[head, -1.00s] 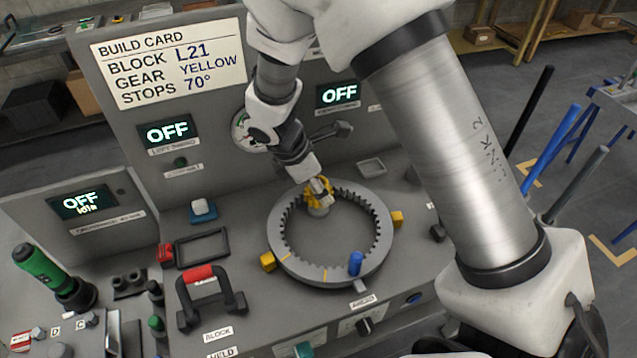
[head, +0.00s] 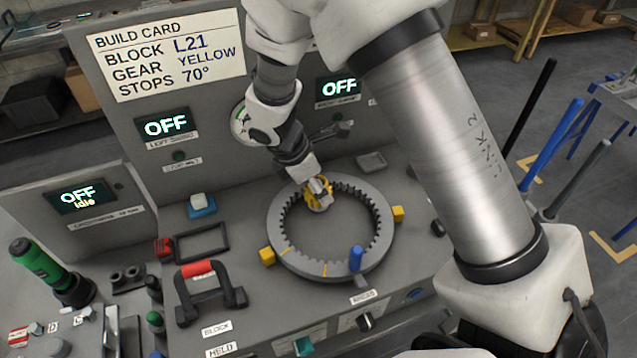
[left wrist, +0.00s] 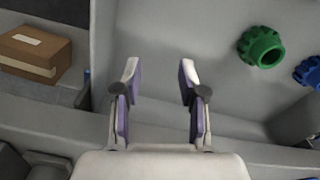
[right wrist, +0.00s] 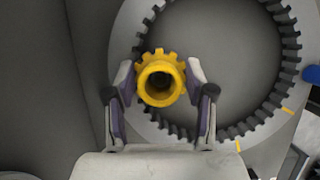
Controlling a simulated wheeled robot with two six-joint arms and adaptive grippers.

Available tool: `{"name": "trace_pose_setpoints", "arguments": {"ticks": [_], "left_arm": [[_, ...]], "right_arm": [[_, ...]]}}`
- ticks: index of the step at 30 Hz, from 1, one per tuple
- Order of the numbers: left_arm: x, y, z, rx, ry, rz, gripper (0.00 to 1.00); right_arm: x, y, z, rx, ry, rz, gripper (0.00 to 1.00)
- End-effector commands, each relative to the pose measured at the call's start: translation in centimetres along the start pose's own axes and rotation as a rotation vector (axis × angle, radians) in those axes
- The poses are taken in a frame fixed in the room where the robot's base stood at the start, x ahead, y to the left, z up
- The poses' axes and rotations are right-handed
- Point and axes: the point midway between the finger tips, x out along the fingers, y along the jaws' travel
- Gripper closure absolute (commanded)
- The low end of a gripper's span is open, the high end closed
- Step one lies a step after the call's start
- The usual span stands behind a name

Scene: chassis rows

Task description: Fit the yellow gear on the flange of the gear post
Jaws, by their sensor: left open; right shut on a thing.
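The yellow gear (head: 317,191) is held by my right gripper (right wrist: 160,82) at the far inner edge of the grey toothed ring (head: 281,239). In the right wrist view the gear (right wrist: 160,56) sits between the two fingertips, its round hub and dark bore facing the camera. A small grey piece, likely the gear post, shows just under the gear in the head view; it is mostly hidden, and I cannot tell whether the gear touches it. My left gripper (left wrist: 158,80) is open and empty, away from the ring.
The ring carries a blue peg (head: 356,259) and yellow blocks (head: 267,257) stand at its rim. A red-topped handle (head: 198,270) stands left of it. A green gear (left wrist: 262,46) and a blue gear (left wrist: 309,72) lie in a grey tray in the left wrist view.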

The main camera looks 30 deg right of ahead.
Motion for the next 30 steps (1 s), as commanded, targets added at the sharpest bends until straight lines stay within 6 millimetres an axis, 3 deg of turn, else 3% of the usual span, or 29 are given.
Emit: {"name": "trace_pose_setpoints", "arguments": {"ticks": [1,3,15,20,27,30], "left_arm": [[0.1,0.0,0.0,0.000,0.000,0.000,0.59],[0.0,0.0,0.0,0.000,0.000,0.000,0.59],[0.0,0.0,0.0,0.000,0.000,0.000,0.59],[0.0,0.0,0.0,0.000,0.000,0.000,0.59],[0.0,0.0,0.0,0.000,0.000,0.000,0.59],[0.0,0.0,0.0,0.000,0.000,0.000,0.59]], "right_arm": [[0.1,0.0,0.0,0.000,0.000,0.001,0.39],[0.0,0.0,0.0,0.000,0.000,0.001,0.17],[-0.6,0.1,0.0,-0.001,-0.002,0.002,0.17],[-3.8,0.2,0.0,0.001,-0.001,0.007,0.17],[-9.8,0.1,0.0,0.000,0.000,0.005,0.17],[-11.2,0.1,0.0,0.000,0.000,0.003,0.17]]}}
